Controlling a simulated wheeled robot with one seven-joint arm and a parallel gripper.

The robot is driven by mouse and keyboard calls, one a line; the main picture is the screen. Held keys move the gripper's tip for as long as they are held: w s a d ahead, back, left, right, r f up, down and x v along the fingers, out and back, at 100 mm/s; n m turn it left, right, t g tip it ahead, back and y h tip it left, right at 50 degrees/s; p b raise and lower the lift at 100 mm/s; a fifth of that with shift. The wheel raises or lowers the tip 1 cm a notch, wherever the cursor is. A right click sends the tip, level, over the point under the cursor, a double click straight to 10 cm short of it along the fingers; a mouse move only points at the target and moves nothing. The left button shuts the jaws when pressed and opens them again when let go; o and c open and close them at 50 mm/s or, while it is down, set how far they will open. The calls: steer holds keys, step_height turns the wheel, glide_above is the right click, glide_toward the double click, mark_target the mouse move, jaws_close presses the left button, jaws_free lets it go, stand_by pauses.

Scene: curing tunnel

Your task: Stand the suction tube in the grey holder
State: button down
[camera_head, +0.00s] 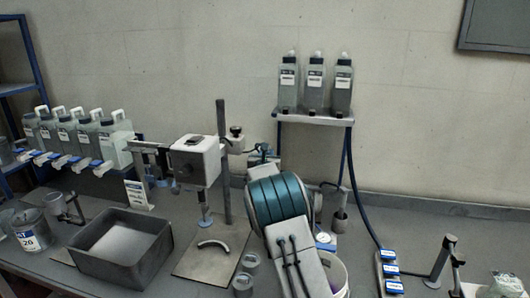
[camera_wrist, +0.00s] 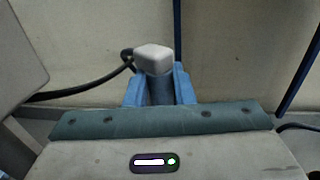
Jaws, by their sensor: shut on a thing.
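In the wrist view my gripper (camera_wrist: 158,88) has its blue fingers closed on either side of a grey upright piece with a pale, blocky top, which I take to be the suction tube (camera_wrist: 153,58). A dark hose loops from its left side. Its lower end is hidden behind my gripper body. In the head view my arm hides most of my gripper (camera_head: 262,158); only blue parts show beyond the teal wrist. A small grey cylinder (camera_head: 339,222) with a thin rod above it stands right of my arm, possibly the grey holder; I cannot tell for certain.
A grey bin (camera_head: 123,248) and a white boxed device on a post (camera_head: 195,160) are left of my arm. Small grey cups (camera_head: 250,262) stand close beside it. A white bucket (camera_head: 337,274) is partly hidden. A shelf (camera_head: 313,118) holds three bottles. Blue-labelled blocks (camera_head: 389,270) lie right.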

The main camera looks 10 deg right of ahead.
step_height(320, 180, down, 2)
steer(key=shift+f, duration=0.1)
step_height(320, 180, down, 7)
steer(key=b, duration=0.8)
steer(key=shift+f+b, duration=0.5)
steer(key=shift+b, duration=0.2)
stand_by(1.3)
steer(key=c, duration=0.5)
jaws_free()
steer(key=shift+s, duration=0.25)
steer(key=b+v, duration=0.5)
steer(key=v, duration=0.3)
stand_by(1.4)
steer(key=shift+s, duration=0.1)
steer(key=shift+s+a+r+p, duration=0.2)
steer(key=shift+s+r, duration=0.3)
steer(key=shift+r, duration=0.35)
steer(key=shift+s+a+r+p, duration=0.1)
steer(key=shift+s+r+p, duration=0.25)
steer(key=shift+r, duration=0.5)
steer(key=shift+s+a+r+p, duration=0.1)
steer(key=shift+s+a+r, duration=0.05)
steer(key=shift+s+r, duration=0.6)
